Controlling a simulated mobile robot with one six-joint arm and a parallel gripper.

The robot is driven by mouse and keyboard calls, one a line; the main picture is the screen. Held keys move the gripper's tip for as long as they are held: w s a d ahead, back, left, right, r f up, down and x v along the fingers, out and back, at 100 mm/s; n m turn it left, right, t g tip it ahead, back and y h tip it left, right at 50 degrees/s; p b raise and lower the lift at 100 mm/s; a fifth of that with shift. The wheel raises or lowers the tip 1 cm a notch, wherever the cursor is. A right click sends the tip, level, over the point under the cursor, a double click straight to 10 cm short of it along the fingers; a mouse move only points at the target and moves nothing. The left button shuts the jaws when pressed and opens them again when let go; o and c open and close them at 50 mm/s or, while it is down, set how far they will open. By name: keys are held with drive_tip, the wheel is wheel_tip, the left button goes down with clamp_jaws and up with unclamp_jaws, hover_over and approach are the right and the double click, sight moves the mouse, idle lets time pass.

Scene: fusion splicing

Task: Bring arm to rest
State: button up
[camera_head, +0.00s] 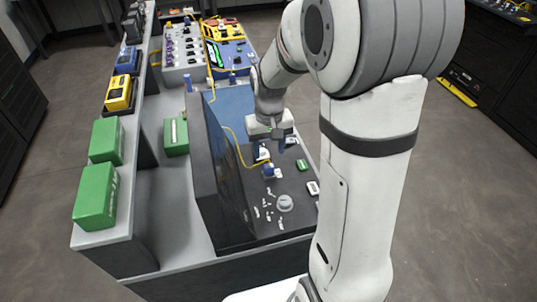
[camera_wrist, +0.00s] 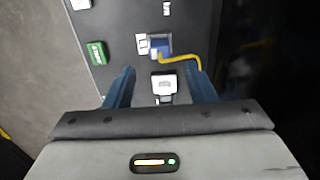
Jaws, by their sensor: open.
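My gripper (camera_wrist: 160,67) is open, with its two blue fingers apart. In the wrist view, a small white piece (camera_wrist: 164,84) shows between the fingers; whether they touch it I cannot tell. Beyond it is a blue block (camera_wrist: 159,45) with a yellow cable (camera_wrist: 185,58). In the head view, my arm reaches down over the dark work panel (camera_head: 233,225), with its white wrist (camera_head: 268,124) low above it. The fingertips are hard to make out there. The yellow cable also shows in the head view (camera_head: 238,150), running to a blue block (camera_head: 269,170).
A small green box (camera_wrist: 97,52) lies on the panel. A round grey knob (camera_head: 285,202) and several small white pieces are nearby. A shelf at left holds green boxes (camera_head: 95,197) and a yellow device (camera_head: 118,93).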

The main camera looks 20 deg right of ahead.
drive_tip(key=shift+r, duration=0.15)
drive_tip(key=shift+s+r, duration=0.25)
drive_tip(key=s+r+t, duration=0.1)
drive_tip(key=s+r, duration=0.3)
drive_tip(key=s, duration=0.4)
drive_tip(key=s+r+t, duration=0.1)
drive_tip(key=s+r, duration=0.3)
drive_tip(key=s, duration=0.4)
drive_tip(key=shift+r+t, duration=0.25)
drive_tip(key=shift+t, duration=0.15)
